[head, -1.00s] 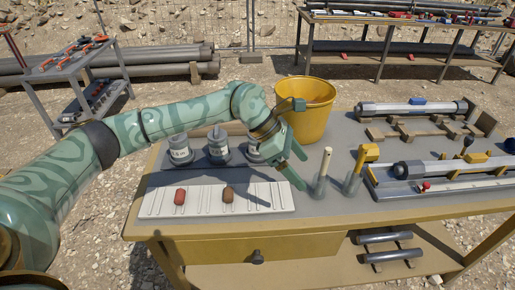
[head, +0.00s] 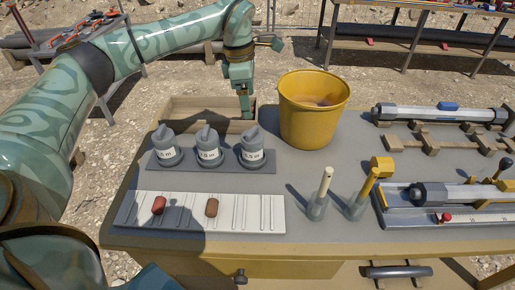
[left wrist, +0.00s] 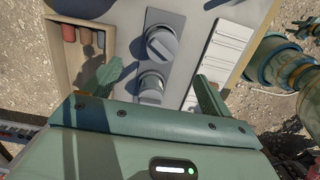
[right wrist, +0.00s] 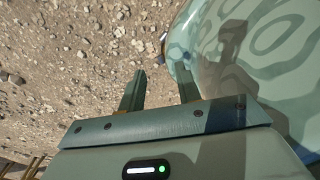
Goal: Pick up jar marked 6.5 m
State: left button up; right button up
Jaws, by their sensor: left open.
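Three grey lidded jars stand in a row on a dark tray (head: 206,173): a left jar (head: 166,148), a middle jar (head: 208,148) and a right jar (head: 252,148). Each has a white label ending in "m"; the numbers are too small to read surely. My left gripper (head: 244,108) points down behind the right jar, over a shallow box. In the left wrist view it is open (left wrist: 155,88), with one jar (left wrist: 151,87) seen between the fingers and another jar (left wrist: 161,43) beyond; neither is held. My right gripper (right wrist: 158,90) is open and empty over gravel, off the bench.
A yellow bucket (head: 311,120) stands right of the jars. A white grooved rack (head: 258,212) with two reddish pieces lies in front. Upright handles (head: 322,190) and tube equipment (head: 440,113) fill the right side. The shallow wooden box (head: 190,107) is at the back edge.

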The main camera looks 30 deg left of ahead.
pick_arm(q)
jog(key=b, duration=0.1)
send_over(253, 136)
jog(key=a, duration=0.1)
jog(key=f, duration=0.5)
jog(key=shift+w+a+f, duration=0.1)
jog(key=shift+w+a, duration=0.1)
jog(key=shift+w, duration=0.1)
jog(key=f, duration=0.2)
jog(key=f+b, duration=0.1)
jog(key=shift+w+d, duration=0.15)
jog(key=shift+w, duration=0.1)
jog(key=shift+f, duration=0.45)
jog(key=f, duration=0.1)
jog(key=f+b, duration=0.1)
jog(key=f, duration=0.1)
jog(key=f+b, duration=0.1)
jog(key=f, duration=0.1)
jog(key=shift+s+d+f, duration=0.15)
jog(key=shift+d, duration=0.1)
pick_arm(e)
jog(key=shift+g, duration=0.3)
jog(key=s+f, duration=0.1)
jog(key=f, duration=0.2)
jog(key=s+f, duration=0.1)
jog(key=shift+s+f, duration=0.25)
jog(key=shift+s, duration=0.1)
